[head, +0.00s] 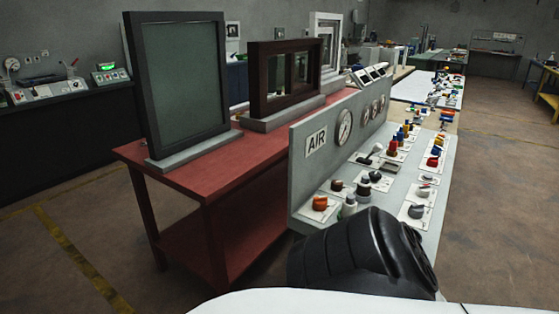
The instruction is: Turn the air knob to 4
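A grey control panel (302,150) stands right of centre, with an upright back plate and a sloped front. The back plate carries an "AIR" label (316,141) and a round white gauge (345,127) beside it. Below are an orange knob (319,203) on a white plate, dark knobs (337,185) and a grey-black knob (416,211) at the right. I cannot tell which knob is the air knob, and the scale numbers are too small to read. A black part of mine covers the panel's near end. Neither of my grippers is in view.
A red table (190,165) stands left of the panel, holding a large dark-framed pane (180,80) and a brown window frame (285,75). A dark bench with instruments (60,120) is at far left. Floor is clear at right (500,190) and lower left.

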